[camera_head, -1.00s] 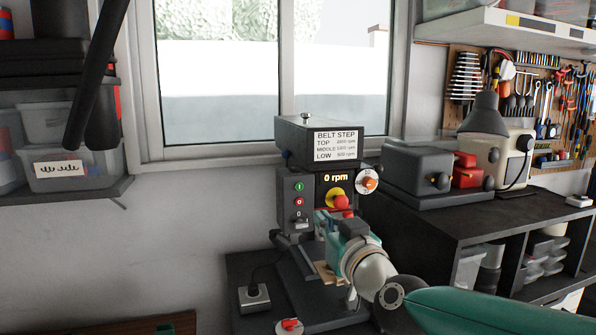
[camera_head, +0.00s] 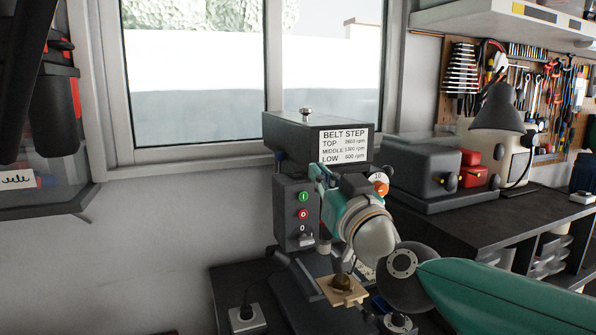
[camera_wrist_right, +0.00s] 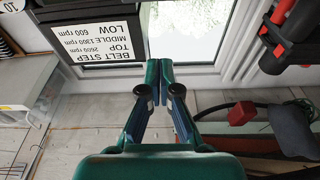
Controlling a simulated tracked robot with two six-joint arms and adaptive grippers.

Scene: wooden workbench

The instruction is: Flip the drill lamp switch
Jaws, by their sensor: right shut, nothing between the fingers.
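The drill press (camera_head: 318,140) stands at the bench's back, with a BELT STEP label on its head. Its dark control box (camera_head: 290,215) carries a green button (camera_head: 303,197), a red button (camera_head: 303,214) and a small switch (camera_head: 305,238) marked 0 at the bottom. I cannot tell from the picture which control is the lamp's. My right gripper (camera_head: 317,172) is shut and empty, just right of and above the green button; it hides the speed display. In the wrist view its fingertips (camera_wrist_right: 160,70) meet near the upside-down label. My left gripper is out of view.
A wooden piece (camera_head: 342,290) lies under the drill. A grey socket box with a cable (camera_head: 247,318) sits at the lower left. A desk lamp (camera_head: 498,108) and a grey machine (camera_head: 420,165) stand to the right. The wall left of the control box is bare.

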